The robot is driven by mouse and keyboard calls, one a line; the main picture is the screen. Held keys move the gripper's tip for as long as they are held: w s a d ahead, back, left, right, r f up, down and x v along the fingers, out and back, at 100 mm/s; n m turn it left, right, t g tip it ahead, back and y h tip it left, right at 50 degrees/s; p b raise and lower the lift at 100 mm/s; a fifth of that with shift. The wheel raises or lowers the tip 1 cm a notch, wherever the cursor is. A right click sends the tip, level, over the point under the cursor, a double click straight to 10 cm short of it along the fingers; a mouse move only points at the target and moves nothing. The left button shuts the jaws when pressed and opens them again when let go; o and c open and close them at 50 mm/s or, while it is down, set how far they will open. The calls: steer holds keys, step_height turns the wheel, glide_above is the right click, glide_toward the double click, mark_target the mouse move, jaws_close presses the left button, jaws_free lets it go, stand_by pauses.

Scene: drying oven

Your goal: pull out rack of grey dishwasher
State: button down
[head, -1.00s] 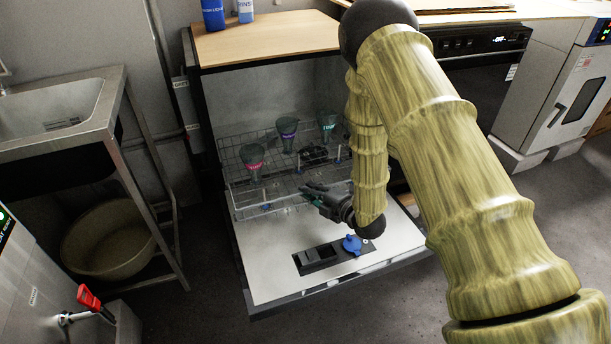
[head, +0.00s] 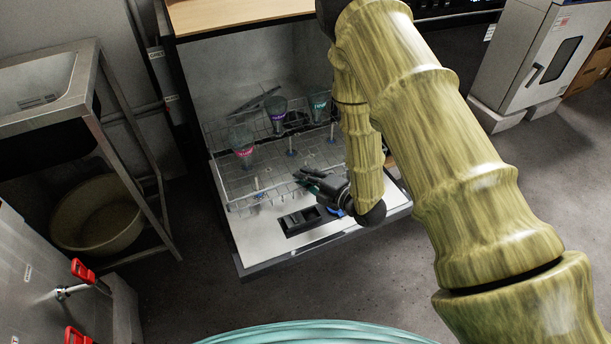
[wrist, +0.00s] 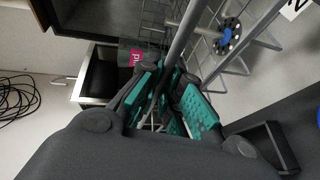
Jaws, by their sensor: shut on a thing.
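The grey dishwasher stands with its door (head: 255,250) folded down flat. Its wire rack (head: 245,190) extends over the door and holds three dark flasks with pink (head: 243,148), purple (head: 276,112) and teal (head: 318,106) labels. My gripper (head: 308,180) is at the rack's front edge, over the door. In the wrist view, its teal-padded fingers (wrist: 170,98) are shut around a thin part of the rack, with a metal rod running up between them. The exact contact is partly hidden by the fingers. My arm hides the rack's right side.
A steel sink (head: 45,75) with a basin (head: 97,215) beneath stands at left. Red-handled valves (head: 83,272) are at lower left. A white oven (head: 530,60) stands at right. A teal rounded thing (head: 320,335) shows at the bottom edge. The floor before the door is clear.

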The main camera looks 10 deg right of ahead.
steer(key=c, duration=1.6)
jaws_free()
steer(key=v, duration=1.2)
